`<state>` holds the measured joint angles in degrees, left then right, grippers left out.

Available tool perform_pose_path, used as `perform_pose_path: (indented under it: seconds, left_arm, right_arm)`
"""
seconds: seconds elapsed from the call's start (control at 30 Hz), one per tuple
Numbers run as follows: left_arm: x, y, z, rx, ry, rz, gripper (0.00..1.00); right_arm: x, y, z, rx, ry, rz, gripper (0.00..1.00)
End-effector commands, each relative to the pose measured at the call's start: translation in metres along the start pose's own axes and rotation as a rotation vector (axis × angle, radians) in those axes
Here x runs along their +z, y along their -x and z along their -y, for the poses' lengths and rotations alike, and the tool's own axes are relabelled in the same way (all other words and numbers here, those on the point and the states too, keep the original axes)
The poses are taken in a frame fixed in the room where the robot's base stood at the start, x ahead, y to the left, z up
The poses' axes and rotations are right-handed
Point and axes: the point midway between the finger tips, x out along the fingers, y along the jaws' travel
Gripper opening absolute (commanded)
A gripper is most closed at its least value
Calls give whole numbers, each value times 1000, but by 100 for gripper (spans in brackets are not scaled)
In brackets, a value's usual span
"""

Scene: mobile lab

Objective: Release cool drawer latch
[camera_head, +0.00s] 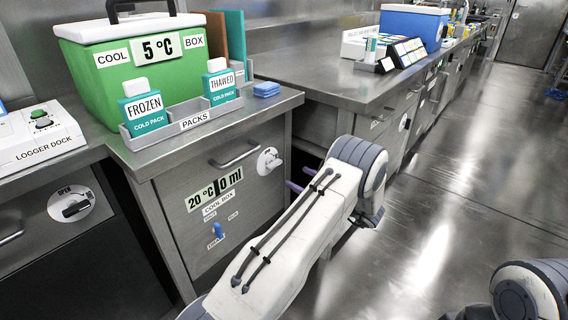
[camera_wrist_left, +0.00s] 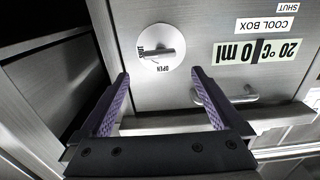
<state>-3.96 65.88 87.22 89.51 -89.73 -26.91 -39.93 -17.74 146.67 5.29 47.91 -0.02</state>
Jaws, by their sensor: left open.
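The cool drawer latch is a white round dial (camera_head: 269,160) with a grey lever, at the upper right of the steel cabinet front under the cool box. In the left wrist view, which is turned over, the dial (camera_wrist_left: 148,66) has its lever roughly level, with "OPEN" printed below. The bar handle (camera_head: 234,155) is beside the latch; it also shows in the wrist view (camera_wrist_left: 238,98). My left gripper (camera_head: 301,190) is open and empty, with purple-padded fingers. It is right of and below the latch in the head view, apart from it. My right gripper is not shown.
The green cool box (camera_head: 130,75) and a packs tray (camera_head: 180,122) with two cold packs stand on the counter above. A blue tap (camera_head: 218,230) is low on the cabinet front. Another latch (camera_head: 72,205) is at left. The floor (camera_head: 450,200) at right is clear.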

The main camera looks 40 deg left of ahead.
Motion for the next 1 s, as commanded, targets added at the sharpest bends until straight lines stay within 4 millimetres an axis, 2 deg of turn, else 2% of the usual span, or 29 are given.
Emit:
perform_pose_path:
  seconds: [0.5,0.7,0.97,1.0]
  left_arm:
    - [2,-85,0,-2,1,-1,100]
    - [0,-99,1,-1,0,0,100]
    - [0,-100,0,0,0,0,100]
    - [0,-100,0,0,0,0,85]
  right_arm:
    - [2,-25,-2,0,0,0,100]
    - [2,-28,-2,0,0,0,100]
    - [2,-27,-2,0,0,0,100]
    - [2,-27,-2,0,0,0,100]
